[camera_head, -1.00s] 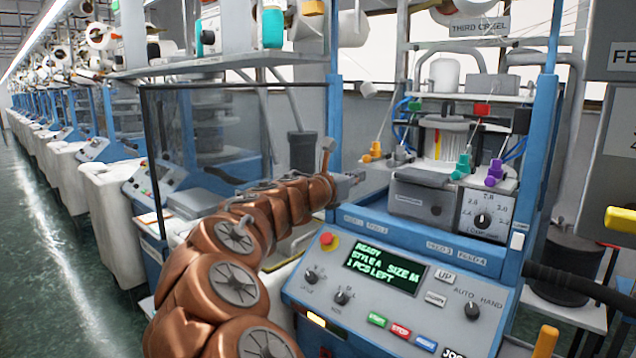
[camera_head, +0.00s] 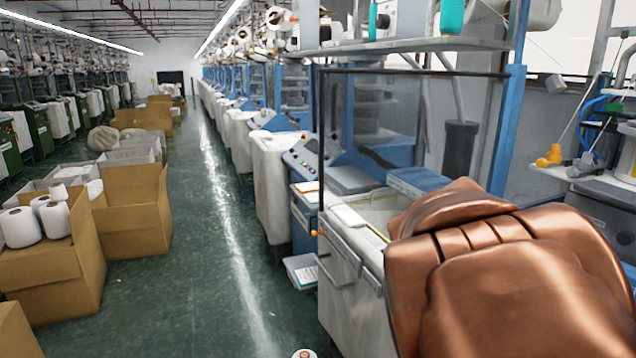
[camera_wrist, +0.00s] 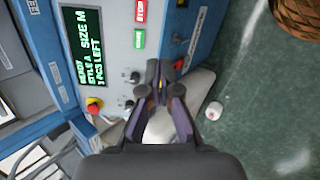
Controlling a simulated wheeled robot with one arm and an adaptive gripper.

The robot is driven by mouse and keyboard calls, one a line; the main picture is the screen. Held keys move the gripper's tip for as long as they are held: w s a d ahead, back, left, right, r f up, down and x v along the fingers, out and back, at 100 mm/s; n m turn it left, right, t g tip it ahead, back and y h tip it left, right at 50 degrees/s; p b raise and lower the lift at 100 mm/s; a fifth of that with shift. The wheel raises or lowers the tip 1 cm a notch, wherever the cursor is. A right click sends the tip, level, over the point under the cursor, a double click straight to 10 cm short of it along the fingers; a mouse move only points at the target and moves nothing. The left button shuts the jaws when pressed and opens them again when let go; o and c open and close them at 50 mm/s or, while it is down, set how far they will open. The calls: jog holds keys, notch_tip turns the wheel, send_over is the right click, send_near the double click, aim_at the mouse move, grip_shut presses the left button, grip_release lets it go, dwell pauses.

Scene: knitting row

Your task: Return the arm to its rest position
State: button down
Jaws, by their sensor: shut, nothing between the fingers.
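My copper arm (camera_head: 510,275) fills the lower right of the head view, bent up close to the camera. Its end is not visible there. In the wrist view my gripper (camera_wrist: 165,82) has its dark fingers together with nothing held. It is in front of the knitting machine's control panel (camera_wrist: 112,45), which appears sideways. Floor shows to the right of the panel.
In the head view a green floor aisle (camera_head: 215,255) runs clear between cardboard boxes (camera_head: 130,215) with yarn cones at left and a row of blue machines at right. A small white object (camera_wrist: 214,110) and a wicker basket (camera_wrist: 300,15) show in the wrist view.

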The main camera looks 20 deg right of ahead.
jog(key=s+a+f+m+y, duration=0.1)
jog(key=s+a+f+y, duration=0.1)
jog(key=a, duration=0.5)
jog(key=s+a+f+m+g+y, duration=0.1)
jog(key=s+a+f+y, duration=0.2)
jog(key=s+a, duration=0.3)
jog(key=s+a+f+m+g+y, duration=0.1)
jog(key=s+a+f, duration=0.3)
jog(key=a, duration=0.6)
jog(key=shift+f+y+p, duration=0.2)
jog(key=shift+y+p, duration=0.25)
jog(key=shift+y, duration=0.25)
jog(key=shift+d+m, duration=0.15)
jog(key=shift+m, duration=0.15)
